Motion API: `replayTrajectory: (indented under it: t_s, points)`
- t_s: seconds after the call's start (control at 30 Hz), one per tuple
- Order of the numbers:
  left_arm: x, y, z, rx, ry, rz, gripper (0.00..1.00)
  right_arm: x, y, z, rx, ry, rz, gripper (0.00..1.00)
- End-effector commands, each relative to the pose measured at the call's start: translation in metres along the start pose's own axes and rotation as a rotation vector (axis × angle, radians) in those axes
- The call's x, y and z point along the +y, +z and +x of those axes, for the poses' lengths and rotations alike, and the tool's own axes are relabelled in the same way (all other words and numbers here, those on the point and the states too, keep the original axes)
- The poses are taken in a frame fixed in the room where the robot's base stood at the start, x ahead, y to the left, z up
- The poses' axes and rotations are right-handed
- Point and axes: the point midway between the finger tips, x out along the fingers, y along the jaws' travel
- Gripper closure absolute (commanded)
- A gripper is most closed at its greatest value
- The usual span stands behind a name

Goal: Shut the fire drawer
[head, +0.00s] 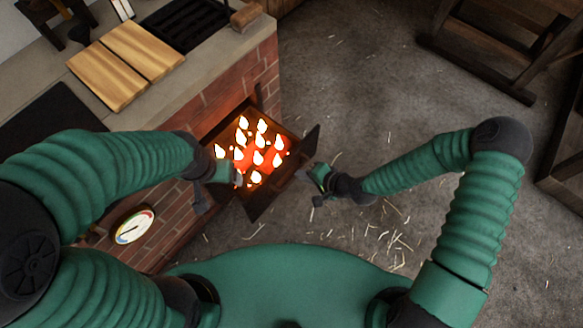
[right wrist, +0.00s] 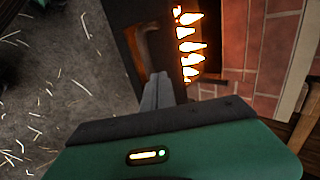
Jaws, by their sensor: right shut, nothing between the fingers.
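The fire drawer (head: 312,138) stands open, pulled out of the brick stove, with several flames and glowing coals inside. Its dark front panel faces my right gripper. In the right wrist view the dark front panel (right wrist: 130,50) shows just beyond the fingers, with flames behind it. My right gripper (head: 308,178) is shut and empty, close outside the drawer front; its fingers (right wrist: 158,88) point at the panel. I cannot tell whether they touch it. My left gripper (head: 222,185) is at the drawer's left side by the stove face, partly hidden, its jaw state unclear.
The brick stove (head: 180,212) has a round gauge (head: 134,227) on its face. Wooden boards (head: 126,65) and a black grate (head: 187,22) lie on its top. Straw litters the open floor at the right. Wooden furniture (head: 485,45) stands at the upper right.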

Motion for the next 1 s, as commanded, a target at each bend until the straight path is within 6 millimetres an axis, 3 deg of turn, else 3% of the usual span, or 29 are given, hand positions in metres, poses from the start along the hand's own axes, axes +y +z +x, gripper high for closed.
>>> replayTrajectory:
  t_s: [0.07,0.3,0.77,1.0]
  points:
    - [0.0,0.001,0.006,0.0,0.0,0.0,0.21,0.0,0.001,0.018,-0.001,0.0,-0.002,1.0]
    - [0.0,0.002,0.007,0.0,0.0,0.001,0.21,-0.024,0.0,0.039,0.0,0.001,-0.001,1.0]
    - [0.0,0.002,0.007,0.0,0.0,0.0,0.21,-0.028,0.0,0.041,0.0,0.002,0.0,1.0]
    - [0.0,0.002,0.01,0.0,0.0,0.001,0.21,-0.041,0.001,0.057,0.0,0.0,-0.002,1.0]
